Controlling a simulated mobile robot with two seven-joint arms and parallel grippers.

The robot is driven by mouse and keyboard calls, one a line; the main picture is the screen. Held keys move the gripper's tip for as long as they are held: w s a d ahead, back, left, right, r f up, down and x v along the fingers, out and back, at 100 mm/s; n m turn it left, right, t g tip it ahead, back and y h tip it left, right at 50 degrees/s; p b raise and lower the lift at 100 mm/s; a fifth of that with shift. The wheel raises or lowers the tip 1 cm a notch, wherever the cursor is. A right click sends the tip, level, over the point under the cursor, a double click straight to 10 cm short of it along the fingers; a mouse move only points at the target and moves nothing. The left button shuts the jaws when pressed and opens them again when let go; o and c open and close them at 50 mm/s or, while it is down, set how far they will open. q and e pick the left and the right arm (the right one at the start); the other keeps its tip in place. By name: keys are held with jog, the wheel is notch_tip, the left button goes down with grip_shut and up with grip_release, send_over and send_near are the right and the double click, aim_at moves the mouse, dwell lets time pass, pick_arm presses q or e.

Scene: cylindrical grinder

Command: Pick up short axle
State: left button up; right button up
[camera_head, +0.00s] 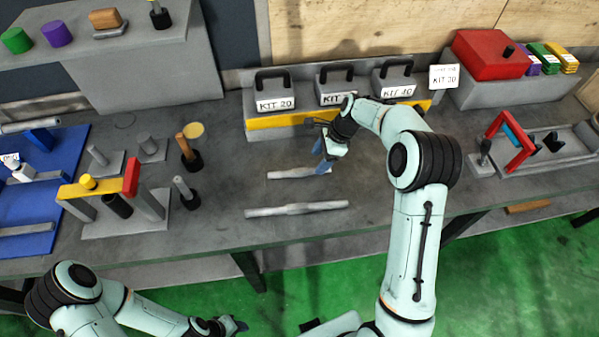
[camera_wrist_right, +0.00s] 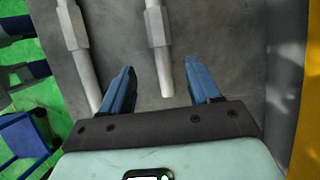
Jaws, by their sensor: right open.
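The short axle (camera_head: 298,174) is a grey stepped bar lying flat on the grey bench. The longer axle (camera_head: 297,209) lies roughly parallel to it, nearer the bench's front edge. My right gripper (camera_head: 324,160) is at the right end of the short axle, its blue fingers covering part of that end. In the right wrist view the gripper (camera_wrist_right: 162,83) is open and empty. The short axle (camera_wrist_right: 157,40) points into the gap between the fingers, and the longer axle (camera_wrist_right: 77,40) lies to the left. My left gripper (camera_head: 238,325) is low in the head view, away from the bench top; its fingers are unclear.
Several labelled KIT weights (camera_head: 275,95) stand on a grey and yellow block behind the axles. A fixture with yellow and red parts (camera_head: 105,187) and upright pins stand left. A red-framed fixture (camera_head: 512,143) stands right. The bench around the axles is clear.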

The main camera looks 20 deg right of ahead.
aim_at(311, 169)
jog(key=shift+w+x, duration=0.2)
jog(key=shift+x, duration=2.6)
jog(key=shift+r, duration=0.15)
grip_shut()
